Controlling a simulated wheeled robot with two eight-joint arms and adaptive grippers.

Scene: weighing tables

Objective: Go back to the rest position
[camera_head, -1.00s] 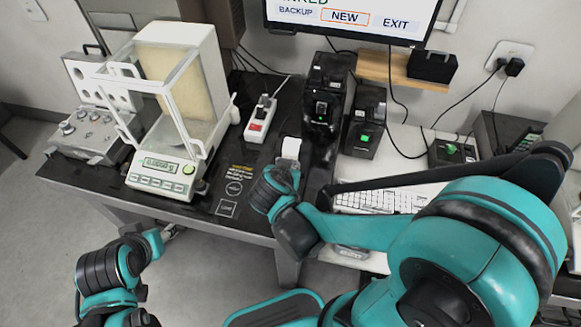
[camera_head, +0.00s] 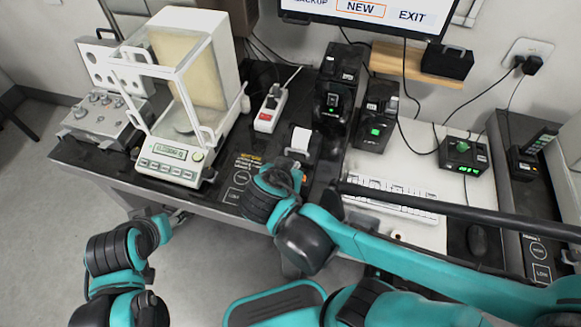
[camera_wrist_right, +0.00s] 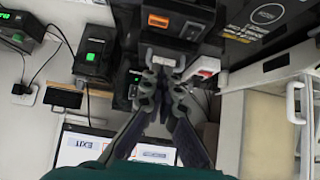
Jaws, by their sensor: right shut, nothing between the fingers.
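My right gripper (camera_wrist_right: 163,75) is shut and empty in the right wrist view, its fingertips together in front of a small dark device with an orange label (camera_wrist_right: 160,22). In the head view my right wrist (camera_head: 272,192) is over the front edge of the dark table, and the arm hides most of its fingers. My left arm (camera_head: 118,250) is low at the left, in front of the table. The end of my left gripper (camera_head: 178,216) shows only small and dark near the table's front edge, so its jaws cannot be read.
A balance with a glass draft shield (camera_head: 178,163) stands on the dark table (camera_head: 95,160). A control box (camera_head: 100,118), a power strip (camera_head: 270,108) and black devices (camera_head: 375,118) stand around it. A keyboard (camera_head: 400,205) lies beneath my right arm. Floor at lower left is clear.

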